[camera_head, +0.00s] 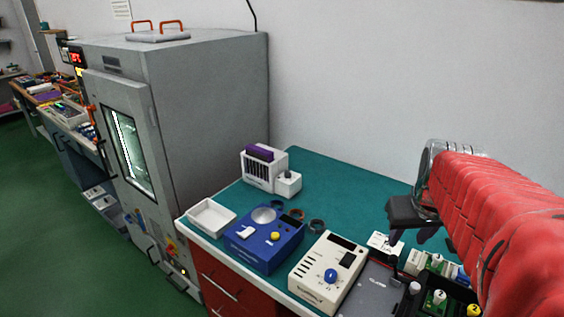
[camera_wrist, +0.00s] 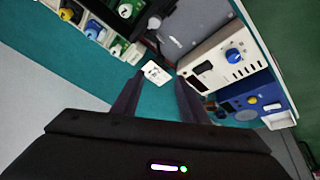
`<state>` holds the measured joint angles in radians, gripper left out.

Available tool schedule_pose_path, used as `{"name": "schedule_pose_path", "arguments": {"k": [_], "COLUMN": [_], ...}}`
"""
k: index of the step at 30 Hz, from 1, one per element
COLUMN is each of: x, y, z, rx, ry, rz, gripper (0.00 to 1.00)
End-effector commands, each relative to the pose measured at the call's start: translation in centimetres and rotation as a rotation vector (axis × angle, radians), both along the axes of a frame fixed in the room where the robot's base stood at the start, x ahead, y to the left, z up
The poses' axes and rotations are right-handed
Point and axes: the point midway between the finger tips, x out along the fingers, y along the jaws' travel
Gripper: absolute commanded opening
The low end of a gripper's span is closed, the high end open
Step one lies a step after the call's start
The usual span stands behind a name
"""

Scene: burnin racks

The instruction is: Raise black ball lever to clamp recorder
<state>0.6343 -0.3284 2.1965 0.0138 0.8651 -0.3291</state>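My gripper (camera_head: 410,236) hangs above the right part of the green bench in the head view. In the wrist view my gripper (camera_wrist: 157,92) shows two dark fingers spread apart with nothing held between them. The card (camera_head: 384,244) lies just below my gripper in the head view.
A cream instrument with a blue knob (camera_head: 329,274) and a blue instrument (camera_head: 264,239) stand left of the panel. A white tray (camera_head: 211,217) is farther left. Several knobbed modules (camera_head: 438,299) crowd the lower right.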

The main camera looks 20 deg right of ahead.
Motion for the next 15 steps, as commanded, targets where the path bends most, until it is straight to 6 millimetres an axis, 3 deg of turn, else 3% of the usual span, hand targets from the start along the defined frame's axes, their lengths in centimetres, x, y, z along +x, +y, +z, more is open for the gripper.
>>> {"name": "schedule_pose_path", "arguments": {"k": [8, 15], "x": [0.3, 1.2], "y": [-0.1, -0.7], "z": [-0.7, -3.4], "rx": [0.002, 0.003], "ry": [0.002, 0.003], "rz": [0.000, 0.000], "gripper": [0.40, 0.40]}}
